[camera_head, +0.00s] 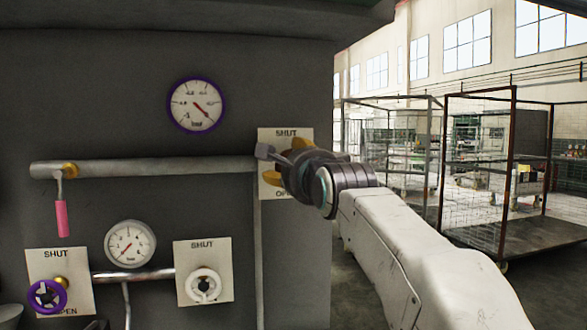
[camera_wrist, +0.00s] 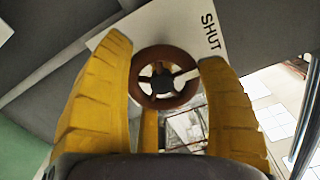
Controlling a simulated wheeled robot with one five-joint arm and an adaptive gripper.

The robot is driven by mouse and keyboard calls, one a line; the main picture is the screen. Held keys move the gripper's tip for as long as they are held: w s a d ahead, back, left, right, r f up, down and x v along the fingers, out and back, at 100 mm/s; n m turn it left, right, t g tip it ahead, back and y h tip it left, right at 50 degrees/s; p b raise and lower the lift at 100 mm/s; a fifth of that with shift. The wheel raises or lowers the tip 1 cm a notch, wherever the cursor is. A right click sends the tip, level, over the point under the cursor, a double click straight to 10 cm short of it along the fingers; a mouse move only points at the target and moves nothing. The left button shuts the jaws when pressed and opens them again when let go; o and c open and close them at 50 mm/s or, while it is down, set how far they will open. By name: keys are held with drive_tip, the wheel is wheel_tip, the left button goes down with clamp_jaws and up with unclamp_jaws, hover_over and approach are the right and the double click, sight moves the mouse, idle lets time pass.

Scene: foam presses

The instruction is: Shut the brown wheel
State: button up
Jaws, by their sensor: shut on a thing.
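The brown wheel (camera_wrist: 143,64) is a small spoked ring in front of a pale plate (camera_wrist: 198,40) lettered SHUT. In the head view my gripper (camera_head: 274,164) is up against the same plate (camera_head: 300,136), whose top reads SHUT and whose lower edge reads OPEN. There my gripper and wrist hide the brown wheel.
On the grey panel are a purple wheel (camera_head: 34,299), a white wheel (camera_head: 191,287), a pink-handled lever (camera_head: 62,218), a purple-rimmed gauge (camera_head: 196,104) and a white gauge (camera_head: 130,244). A pipe (camera_head: 150,168) runs left of my gripper. Wire cages (camera_head: 480,160) stand at right.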

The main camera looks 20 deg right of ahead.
drive_tip(key=shift+s+a+r, duration=0.1)
drive_tip(key=shift+r, duration=0.2)
drive_tip(key=o, duration=1.2)
drive_tip(key=shift+f, duration=0.15)
drive_tip(key=shift+c, duration=0.2)
drive_tip(key=s, duration=1.2)
drive_tip(key=shift+w, duration=0.1)
